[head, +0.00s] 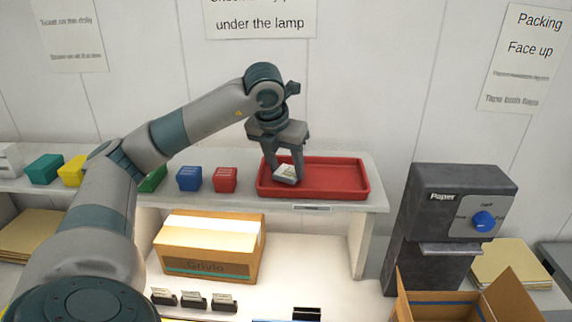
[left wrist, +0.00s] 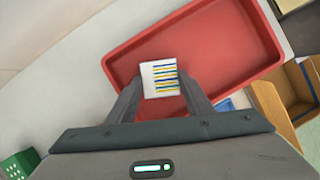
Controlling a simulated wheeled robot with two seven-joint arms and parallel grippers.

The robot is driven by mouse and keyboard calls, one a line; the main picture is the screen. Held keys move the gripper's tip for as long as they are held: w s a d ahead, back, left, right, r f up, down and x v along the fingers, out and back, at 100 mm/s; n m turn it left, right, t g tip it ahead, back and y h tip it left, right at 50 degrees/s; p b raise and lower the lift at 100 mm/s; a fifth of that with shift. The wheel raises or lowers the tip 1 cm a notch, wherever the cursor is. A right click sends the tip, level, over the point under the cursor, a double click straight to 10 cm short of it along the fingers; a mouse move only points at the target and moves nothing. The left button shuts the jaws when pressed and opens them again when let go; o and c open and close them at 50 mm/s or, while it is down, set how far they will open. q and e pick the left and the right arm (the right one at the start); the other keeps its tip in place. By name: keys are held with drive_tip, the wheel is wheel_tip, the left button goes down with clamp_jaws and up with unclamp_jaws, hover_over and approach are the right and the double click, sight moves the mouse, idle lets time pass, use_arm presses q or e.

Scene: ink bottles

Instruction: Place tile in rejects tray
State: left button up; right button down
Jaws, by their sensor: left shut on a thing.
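My left gripper (head: 283,174) is shut on a small white tile (head: 287,173). In the head view the tile is at the left part of the red tray (head: 340,178) on the shelf, tilted between the fingertips. In the left wrist view the tile (left wrist: 160,77) has blue and yellow stripes and lies between the fingers (left wrist: 158,90), with the red tray (left wrist: 225,45) behind it. I cannot tell whether the tile touches the tray floor. The rest of the tray looks empty. My right gripper is not in view.
Red (head: 224,179) and blue (head: 189,178) boxes stand on the shelf left of the tray. A cardboard box (head: 205,262) sits below. A grey paper dispenser (head: 450,205) and an open carton (head: 465,305) are at right. Small dark-based holders (head: 194,300) stand in front.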

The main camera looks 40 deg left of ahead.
use_arm(q)
drive_tip(key=shift+f, duration=0.35)
drive_tip(key=shift+f, duration=0.15)
drive_tip(key=o, duration=1.1)
drive_tip(key=shift+r, duration=0.2)
